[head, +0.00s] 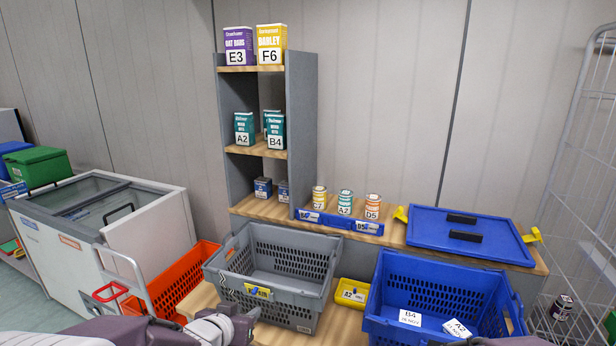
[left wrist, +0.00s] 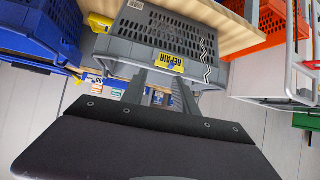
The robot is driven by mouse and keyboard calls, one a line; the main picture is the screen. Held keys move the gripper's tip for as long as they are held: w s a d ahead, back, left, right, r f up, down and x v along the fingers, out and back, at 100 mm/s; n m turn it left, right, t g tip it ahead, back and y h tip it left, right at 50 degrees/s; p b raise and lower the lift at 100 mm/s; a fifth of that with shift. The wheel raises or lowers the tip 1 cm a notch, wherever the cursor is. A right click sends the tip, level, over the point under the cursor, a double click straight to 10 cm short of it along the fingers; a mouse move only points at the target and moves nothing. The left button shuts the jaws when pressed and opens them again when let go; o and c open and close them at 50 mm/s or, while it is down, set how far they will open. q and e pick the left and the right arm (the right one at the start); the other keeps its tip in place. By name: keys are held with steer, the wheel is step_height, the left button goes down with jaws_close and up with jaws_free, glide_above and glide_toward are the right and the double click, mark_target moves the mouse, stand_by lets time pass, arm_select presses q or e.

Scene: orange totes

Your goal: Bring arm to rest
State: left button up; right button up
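My left arm (head: 130,335) comes in along the bottom left edge in the head view. Its gripper (head: 236,324) is low in front of the grey tote (head: 325,262). In the left wrist view the two fingers of this gripper (left wrist: 161,88) stand apart with nothing seen between them. Beyond them the grey tote (left wrist: 140,48) appears upside down with its yellow label. I cannot tell the exact gap between fingers and tote. A sliver of my right arm shows at the bottom right edge in the head view; its gripper is out of view.
A blue tote (head: 440,285) holding labelled cards stands right, an orange tote (head: 165,308) left. A small yellow bin (head: 350,293) sits between grey and blue totes. Behind are a shelf (head: 302,130) with tins and boxes, a blue lid (head: 470,236), and a wire cage (head: 575,170).

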arm_select(q)
steer(key=s+a+f+n+g, duration=0.1)
steer(key=s+f+g, duration=0.3)
steer(key=s, duration=0.5)
steer(key=s+f+n+g+y, duration=0.1)
steer(key=s+f+g, duration=0.4)
steer(key=s, duration=0.5)
steer(key=shift+s+a+f+g+y, duration=0.2)
steer(key=shift+s+a+g+y, duration=0.1)
steer(key=shift+a+g, duration=0.1)
arm_select(e)
steer(key=shift+a+r, duration=0.1)
steer(key=shift+r, duration=0.65)
